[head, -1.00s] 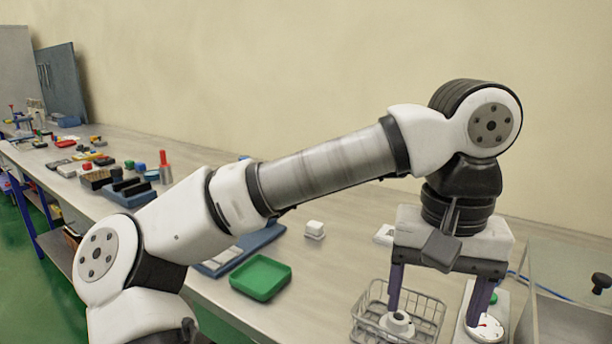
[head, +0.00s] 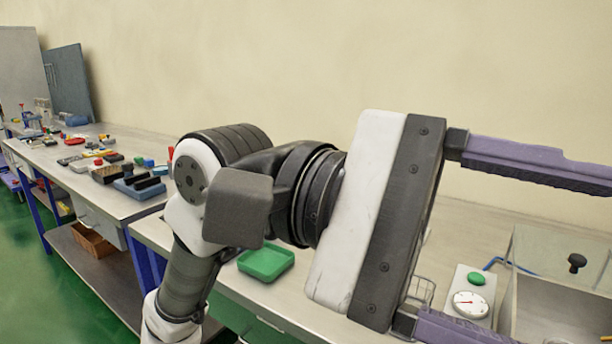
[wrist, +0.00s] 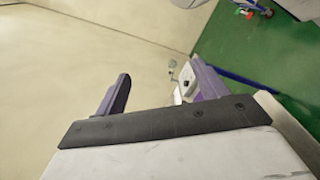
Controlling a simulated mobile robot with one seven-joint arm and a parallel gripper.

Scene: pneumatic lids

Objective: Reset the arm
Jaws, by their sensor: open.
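My arm is folded back in the head view, with its elbow at the left and the wrist raised above the bench. My gripper (wrist: 160,92) is open in the wrist view, its two purple fingers spread wide apart with nothing between them. In the head view the white and black gripper body is large and close, turned sideways. Its upper finger points right and its lower finger runs off the bottom edge. The gripper body and fingers hide part of the bench and most of the wire basket (head: 421,290).
A green tray (head: 266,262) lies on the bench. A unit with a green button and a gauge (head: 469,303) stands at the right beside a clear-lidded box (head: 562,255) with a black knob. A farther bench at left holds several small parts (head: 95,155).

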